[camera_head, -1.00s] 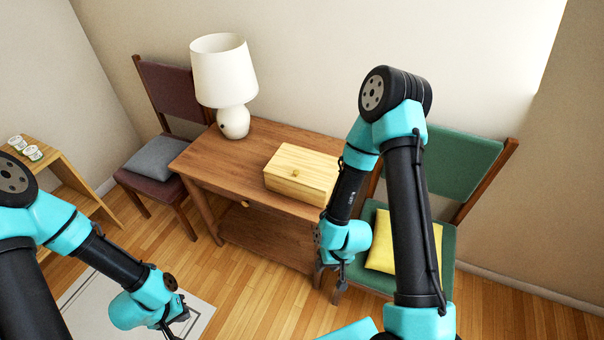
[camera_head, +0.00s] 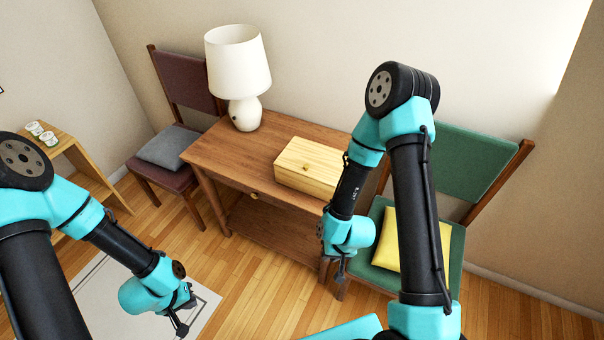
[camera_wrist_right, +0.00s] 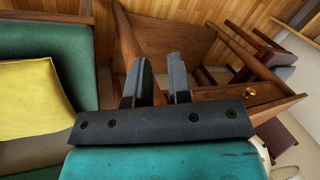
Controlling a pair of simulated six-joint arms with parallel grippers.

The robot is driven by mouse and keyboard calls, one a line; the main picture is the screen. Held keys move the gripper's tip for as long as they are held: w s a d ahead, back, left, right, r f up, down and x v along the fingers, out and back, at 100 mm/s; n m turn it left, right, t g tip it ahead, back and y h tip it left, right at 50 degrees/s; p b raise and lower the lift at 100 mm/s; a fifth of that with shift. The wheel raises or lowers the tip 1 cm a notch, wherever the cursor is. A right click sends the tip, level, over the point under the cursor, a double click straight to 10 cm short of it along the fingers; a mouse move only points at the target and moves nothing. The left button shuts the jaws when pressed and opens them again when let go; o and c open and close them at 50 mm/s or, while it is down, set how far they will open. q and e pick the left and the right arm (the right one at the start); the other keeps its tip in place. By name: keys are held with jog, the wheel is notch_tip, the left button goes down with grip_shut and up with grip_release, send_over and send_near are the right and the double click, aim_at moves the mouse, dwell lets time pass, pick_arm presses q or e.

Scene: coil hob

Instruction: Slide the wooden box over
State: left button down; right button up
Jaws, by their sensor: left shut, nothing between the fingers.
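My right arm passes close in front of the box's right end in the head view. My right gripper (camera_head: 340,272) hangs low by the table's front right corner, below the box and not touching it. In the right wrist view its two fingers (camera_wrist_right: 160,80) stand a little apart with nothing between them. My left gripper (camera_head: 184,322) is shut and empty, low over the pale floor mat.
A white lamp (camera_head: 237,65) stands on the table left of the box. A green chair (camera_head: 470,170) with a yellow cushion (camera_head: 387,240) is to the right. A dark chair (camera_head: 185,80) with a grey cushion is to the left. A small shelf (camera_head: 90,165) holds cups. Bare tabletop lies between lamp and box.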

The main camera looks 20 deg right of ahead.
jog(key=w+a+m+t+h, duration=0.1)
jog(key=w, duration=0.1)
jog(key=w+m+t, duration=0.1)
jog(key=w+m, duration=0.1)
jog(key=w, duration=0.1)
jog(key=w+a+m+t+h, duration=0.1)
jog(key=w+m, duration=0.1)
jog(key=shift+w+a+t+h, duration=0.3)
jog(key=shift+w, duration=0.05)
grip_shut()
jog(key=w+a+r+m+t+h, duration=0.3)
jog(key=w+r+m+t+h, duration=0.1)
jog(key=w+m, duration=0.3)
jog(key=a+r+m+t+h, duration=0.3)
jog(key=a+r+m+h, duration=0.5)
jog(key=m, duration=0.3)
jog(key=shift+s+a+r+m+t+h, duration=0.3)
jog(key=shift+s+a+r+t+h, duration=0.1)
jog(key=shift+h, duration=0.2)
jog(key=shift+w, duration=0.1)
